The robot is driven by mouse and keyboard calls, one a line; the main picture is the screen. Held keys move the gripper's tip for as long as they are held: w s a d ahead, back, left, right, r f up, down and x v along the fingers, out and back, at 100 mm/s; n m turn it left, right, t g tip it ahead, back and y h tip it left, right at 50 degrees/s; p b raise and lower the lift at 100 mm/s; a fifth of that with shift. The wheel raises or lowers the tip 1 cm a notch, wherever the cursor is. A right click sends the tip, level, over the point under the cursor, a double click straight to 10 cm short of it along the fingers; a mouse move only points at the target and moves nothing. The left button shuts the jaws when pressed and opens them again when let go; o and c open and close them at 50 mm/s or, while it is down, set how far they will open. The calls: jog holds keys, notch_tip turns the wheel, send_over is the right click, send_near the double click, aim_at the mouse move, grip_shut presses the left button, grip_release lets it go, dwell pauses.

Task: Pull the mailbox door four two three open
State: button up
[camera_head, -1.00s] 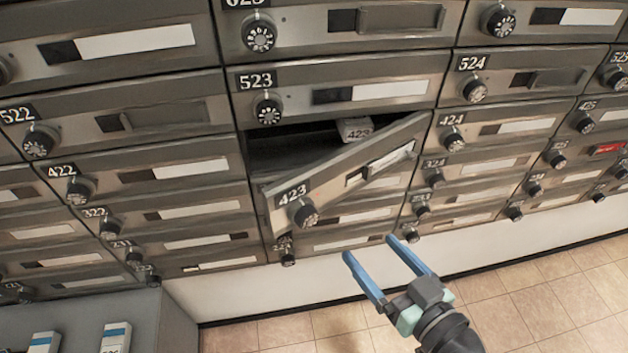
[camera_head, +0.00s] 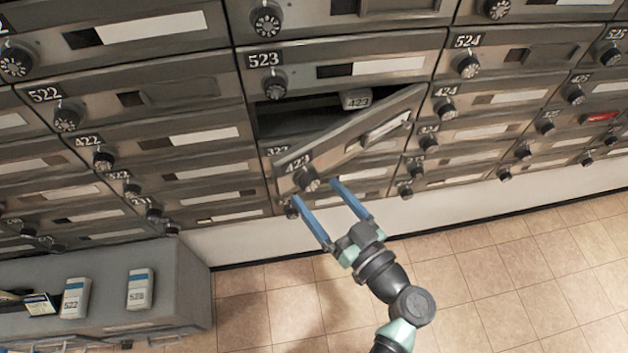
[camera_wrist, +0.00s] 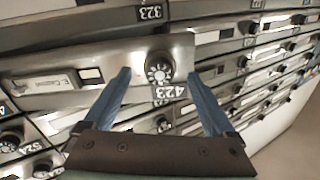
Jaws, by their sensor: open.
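The mailbox door 423 (camera_head: 345,145) stands swung out from its box, hinged on its right side, with its left end out toward me. Its round dial knob (camera_head: 307,180) is at that free left end. A small box labelled 423 (camera_head: 357,99) lies inside the dark opening behind the door. My gripper (camera_head: 316,190) is open and empty, its blue fingers by the knob end of the door. In the wrist view, the knob (camera_wrist: 158,71) and the upside-down 423 label lie between the open fingers (camera_wrist: 158,92). Whether the fingers touch the door cannot be told.
Closed mailbox doors surround the open one, including 523 (camera_head: 340,70) above, 422 (camera_head: 165,160) to the left and 424 (camera_head: 490,97) to the right. A grey cabinet (camera_head: 185,270) with small labelled boxes stands at lower left. The tiled floor (camera_head: 500,270) is clear.

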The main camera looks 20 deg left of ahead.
jog(key=shift+x, duration=1.35)
grip_shut()
